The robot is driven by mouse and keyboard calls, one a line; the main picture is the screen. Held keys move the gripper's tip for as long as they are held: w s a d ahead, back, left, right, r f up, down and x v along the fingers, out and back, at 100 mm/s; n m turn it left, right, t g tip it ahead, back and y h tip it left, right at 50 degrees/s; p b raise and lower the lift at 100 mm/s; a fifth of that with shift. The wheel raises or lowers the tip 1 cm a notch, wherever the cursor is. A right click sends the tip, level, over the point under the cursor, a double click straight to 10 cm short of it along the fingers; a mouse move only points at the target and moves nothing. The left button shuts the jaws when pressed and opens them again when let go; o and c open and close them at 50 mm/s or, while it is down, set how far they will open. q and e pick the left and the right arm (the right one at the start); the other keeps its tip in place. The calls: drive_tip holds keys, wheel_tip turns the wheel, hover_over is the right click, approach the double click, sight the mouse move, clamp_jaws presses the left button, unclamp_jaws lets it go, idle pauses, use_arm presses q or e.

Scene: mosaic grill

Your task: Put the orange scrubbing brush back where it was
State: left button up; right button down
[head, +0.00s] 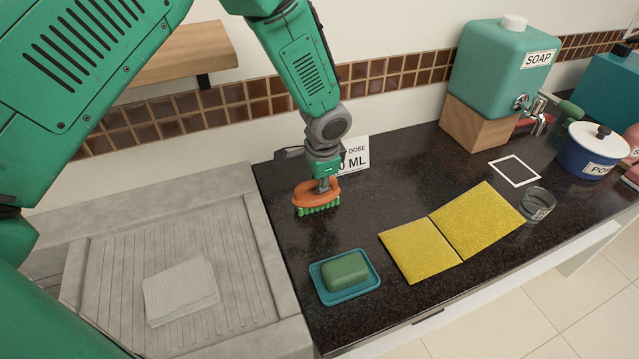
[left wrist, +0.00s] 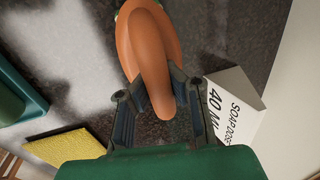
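The orange scrubbing brush (head: 318,195) with green bristles is upright, bristles down, at the counter's back left, in front of the dose sign. I cannot tell whether its bristles touch the counter. My left gripper (head: 323,183) comes down on it from above. In the left wrist view, the fingers (left wrist: 158,100) lie on both sides of the brush's orange handle (left wrist: 150,45) and appear closed against it. My right gripper is in neither view.
A white dose sign (head: 354,155) stands just behind the brush. A green sponge on a teal dish (head: 365,287), yellow cloths (head: 420,250), a glass (head: 537,204) and a white square outline (head: 515,171) lie forward and right. The grey sink drainboard (head: 235,250) is left.

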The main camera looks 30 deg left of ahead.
sight(322, 198)
use_arm(q)
drive_tip(key=o, duration=0.3)
drive_tip(key=shift+o, duration=0.2)
wheel_tip(322, 198, up, 12)
drive_tip(key=s+d, duration=0.1)
drive_tip(key=shift+s+d, duration=0.3)
idle(0.3)
